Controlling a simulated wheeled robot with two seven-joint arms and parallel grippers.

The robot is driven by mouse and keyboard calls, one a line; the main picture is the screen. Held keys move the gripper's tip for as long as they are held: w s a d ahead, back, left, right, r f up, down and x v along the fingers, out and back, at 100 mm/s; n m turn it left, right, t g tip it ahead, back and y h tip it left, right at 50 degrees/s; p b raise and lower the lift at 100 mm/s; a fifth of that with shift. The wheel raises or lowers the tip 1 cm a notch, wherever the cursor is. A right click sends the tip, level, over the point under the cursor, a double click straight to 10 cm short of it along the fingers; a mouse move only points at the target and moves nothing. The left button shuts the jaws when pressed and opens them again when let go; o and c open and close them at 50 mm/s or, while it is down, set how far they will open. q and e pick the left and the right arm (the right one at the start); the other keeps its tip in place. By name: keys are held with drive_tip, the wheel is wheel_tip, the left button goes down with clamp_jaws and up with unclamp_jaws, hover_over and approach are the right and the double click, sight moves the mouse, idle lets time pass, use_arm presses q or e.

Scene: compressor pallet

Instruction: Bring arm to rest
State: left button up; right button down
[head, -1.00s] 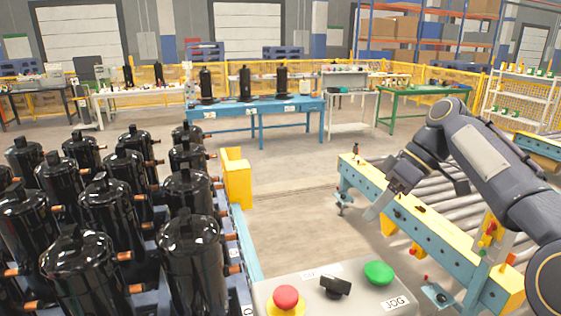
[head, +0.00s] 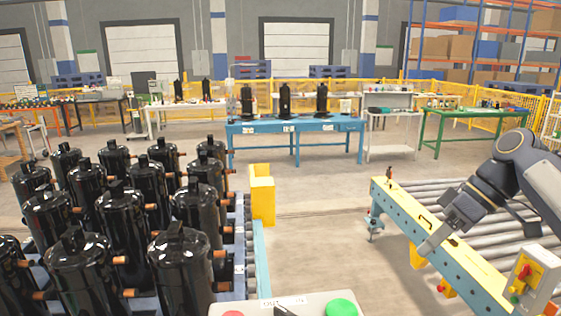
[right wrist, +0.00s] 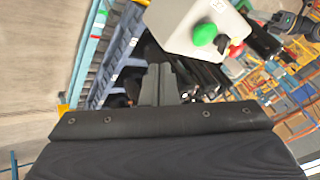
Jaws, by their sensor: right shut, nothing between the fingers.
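My right arm comes in from the right in the head view. Its gripper (head: 432,243) hangs over the yellow-topped edge of the roller conveyor (head: 408,205), pointing down and to the left. In the right wrist view its two dark fingers (right wrist: 158,84) are together with nothing between them. I cannot tell from the head view how high the gripper is above the conveyor edge. My left gripper does not show in the head view.
Several black compressors (head: 122,222) stand on a pallet at the left. A control box with a green button (head: 341,308) is at the bottom centre. A yellow bin (head: 262,195) stands beside the pallet. A blue table (head: 310,127) is farther back. Open floor lies between pallet and conveyor.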

drive_tip(key=s+a+f+m+t+h, duration=0.1)
drive_tip(key=s+a+f+m+t, duration=0.1)
drive_tip(key=s+f+m, duration=0.3)
drive_tip(key=s+a+f+m+t+h, duration=0.2)
drive_tip(key=s+a+f+m, duration=0.3)
drive_tip(key=s+f, duration=0.9)
drive_tip(key=shift+s+t+h, duration=0.3)
drive_tip(key=shift+s+t, duration=0.5)
drive_tip(key=shift+s, duration=0.4)
drive_tip(key=shift+f, duration=0.1)
